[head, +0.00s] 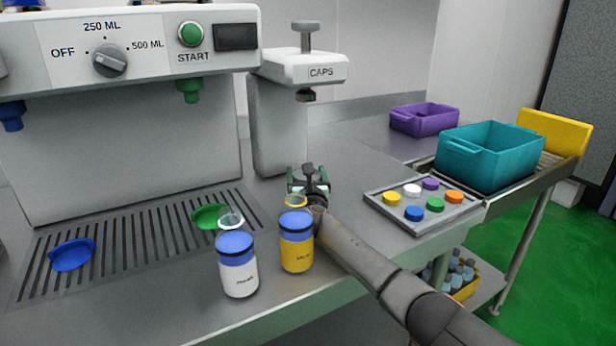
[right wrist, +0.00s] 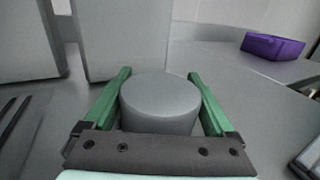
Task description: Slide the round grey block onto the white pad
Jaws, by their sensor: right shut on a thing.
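The round grey block (right wrist: 160,102) stands upright on the grey counter, between the two green fingers of my right gripper in the right wrist view. My right gripper (head: 308,178) is shut on the block, in front of the caps press (head: 283,120) in the head view. In that view the gripper and arm largely hide the block. I cannot make out the white pad in either view. My left gripper is not in view.
Two blue-banded bottles, one white (head: 238,277) and one yellow (head: 297,254), stand in front of my right gripper. A tray of coloured caps (head: 455,222) lies to the right. A purple bin (head: 424,120) and teal bin (head: 490,155) stand farther back.

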